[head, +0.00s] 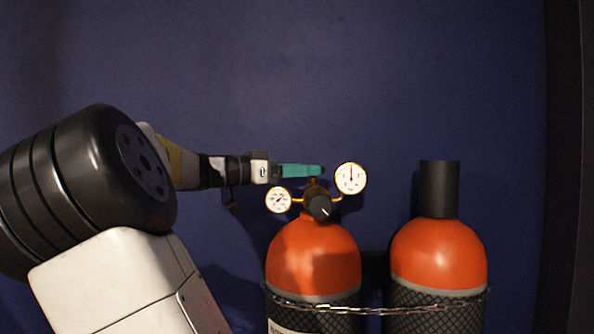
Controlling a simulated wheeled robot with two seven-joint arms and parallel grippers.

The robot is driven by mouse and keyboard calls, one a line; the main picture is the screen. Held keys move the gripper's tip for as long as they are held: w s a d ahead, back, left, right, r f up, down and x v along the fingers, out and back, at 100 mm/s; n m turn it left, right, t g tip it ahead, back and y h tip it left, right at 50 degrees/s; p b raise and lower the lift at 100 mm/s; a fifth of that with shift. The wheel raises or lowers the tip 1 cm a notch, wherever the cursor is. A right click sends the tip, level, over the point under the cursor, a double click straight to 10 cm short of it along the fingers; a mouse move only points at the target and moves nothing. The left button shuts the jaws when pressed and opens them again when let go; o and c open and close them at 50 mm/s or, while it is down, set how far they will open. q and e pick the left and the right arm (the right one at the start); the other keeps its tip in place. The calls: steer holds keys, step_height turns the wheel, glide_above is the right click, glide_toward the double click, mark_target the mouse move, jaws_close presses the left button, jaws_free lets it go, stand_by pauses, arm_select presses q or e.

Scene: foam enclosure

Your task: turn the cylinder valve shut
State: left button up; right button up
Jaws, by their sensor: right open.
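The left orange cylinder (312,250) stands upright with a brass valve and regulator on top. The regulator carries a black knob (319,207) with a white mark, a small left gauge (278,200) and a larger right gauge (350,178). My right gripper (318,171) reaches in from the left, its teal fingers level and just above the brass fitting, between the gauges. It is open; I see nothing held in it. The fingers overlap the top of the valve, so I cannot tell whether they touch it, and no separate handwheel shows. My left gripper is not in view.
A second orange cylinder (438,255) with a black cap (439,188) stands to the right. A chain (375,311) runs across both cylinders. A dark blue wall (300,80) is behind; the space above the gauges is clear.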

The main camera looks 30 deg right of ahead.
mark_target(323, 169)
steer(key=d, duration=0.6)
steer(key=shift+s+d, duration=0.15)
steer(key=shift+d, duration=0.2)
steer(key=c, duration=1.4)
